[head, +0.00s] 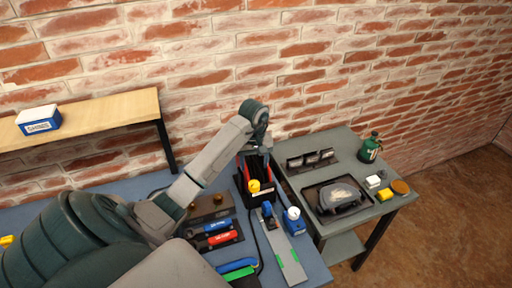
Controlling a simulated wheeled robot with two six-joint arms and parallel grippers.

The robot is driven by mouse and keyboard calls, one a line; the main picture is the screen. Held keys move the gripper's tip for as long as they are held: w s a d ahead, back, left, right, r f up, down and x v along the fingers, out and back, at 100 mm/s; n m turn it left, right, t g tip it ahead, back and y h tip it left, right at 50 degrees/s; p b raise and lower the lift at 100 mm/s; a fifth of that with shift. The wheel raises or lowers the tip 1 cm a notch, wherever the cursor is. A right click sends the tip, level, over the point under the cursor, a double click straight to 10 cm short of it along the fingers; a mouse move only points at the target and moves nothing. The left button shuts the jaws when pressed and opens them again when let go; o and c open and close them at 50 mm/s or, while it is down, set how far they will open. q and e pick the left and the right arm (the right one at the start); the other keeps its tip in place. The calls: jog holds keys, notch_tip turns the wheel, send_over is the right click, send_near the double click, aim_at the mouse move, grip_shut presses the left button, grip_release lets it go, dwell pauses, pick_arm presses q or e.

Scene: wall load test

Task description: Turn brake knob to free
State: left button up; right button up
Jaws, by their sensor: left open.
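My left gripper (256,168) is open and points down above a black box with red parts (242,190) on the blue-grey bench. A small yellow cap or knob (254,186) shows just below the fingers; I cannot tell whether they touch it. In front of it, a blue knob-like part (267,210) sits on a grey plate (284,252) with green marks. I cannot tell for sure which of these is the brake knob, nor its setting. My right gripper is not in view.
A white-topped blue container (293,220) stands beside the plate. Left of it is a dark rack (213,225) with blue and red tools. A side table (340,152) holds a black tray, a green bottle (370,147) and small blocks. A wooden shelf (100,120) is at left; a brick wall stands behind.

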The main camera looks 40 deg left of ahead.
aim_at(254, 183)
pick_arm(q)
notch_tip(254, 183, down, 7)
jog(key=b, duration=0.6)
jog(key=shift+f, duration=0.2)
jog(key=shift+f+b, duration=0.3)
jog(key=shift+b, duration=0.05)
jog(key=shift+f+p, duration=0.75)
jog(key=shift+f, duration=0.2)
jog(key=c, duration=1)
